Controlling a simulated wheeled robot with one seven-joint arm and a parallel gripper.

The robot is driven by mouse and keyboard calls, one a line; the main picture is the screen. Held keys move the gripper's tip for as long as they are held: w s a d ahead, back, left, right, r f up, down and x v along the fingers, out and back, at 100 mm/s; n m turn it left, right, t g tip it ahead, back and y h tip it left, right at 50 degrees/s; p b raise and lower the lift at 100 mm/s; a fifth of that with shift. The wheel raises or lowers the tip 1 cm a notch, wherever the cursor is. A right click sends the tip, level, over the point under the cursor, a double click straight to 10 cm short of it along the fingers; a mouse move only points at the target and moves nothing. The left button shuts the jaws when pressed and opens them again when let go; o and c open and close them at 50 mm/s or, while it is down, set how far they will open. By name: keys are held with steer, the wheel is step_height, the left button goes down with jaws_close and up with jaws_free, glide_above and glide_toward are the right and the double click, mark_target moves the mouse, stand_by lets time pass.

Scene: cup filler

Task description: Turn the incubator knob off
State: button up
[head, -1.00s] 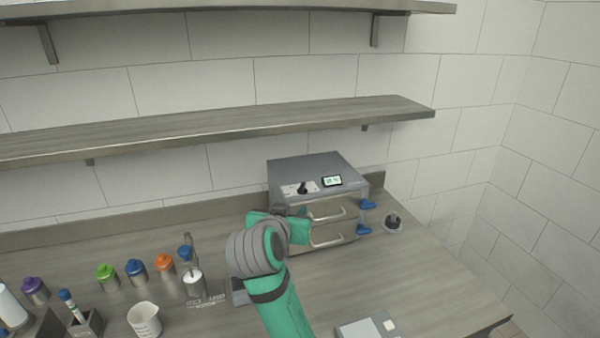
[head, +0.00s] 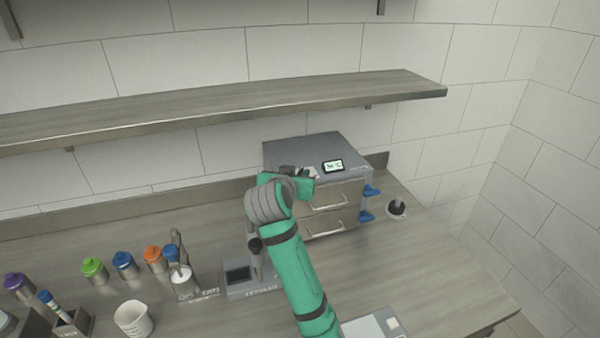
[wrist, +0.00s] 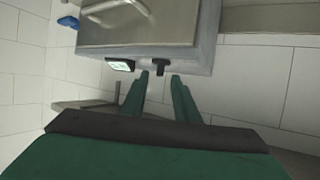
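The incubator (head: 290,150) is a grey box with two drawers on the bench against the wall. A small lit display (head: 333,166) is on its upper panel; its reading is too small to read surely. The dark knob (wrist: 160,68) shows beside the display in the wrist view, with the incubator upside down there. In the head view my gripper and wrist cover the knob. My gripper (wrist: 160,77) is open and empty. Its green fingertips lie on either side of the knob in the wrist picture; I cannot tell whether they touch it.
A shelf (head: 230,105) runs above the incubator. Blue handles (head: 367,215) stick out at its right side. A small device (head: 250,280) stands below my arm, with several colored-cap bottles and a white beaker (head: 134,318) to the left. The bench at right is mostly clear.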

steer(key=shift+x, duration=0.85)
steer(key=shift+w+d+f, duration=0.15)
steer(key=shift+w+d, duration=0.15)
steer(key=shift+w, duration=0.05)
steer(key=shift+a, duration=0.1)
jaws_close()
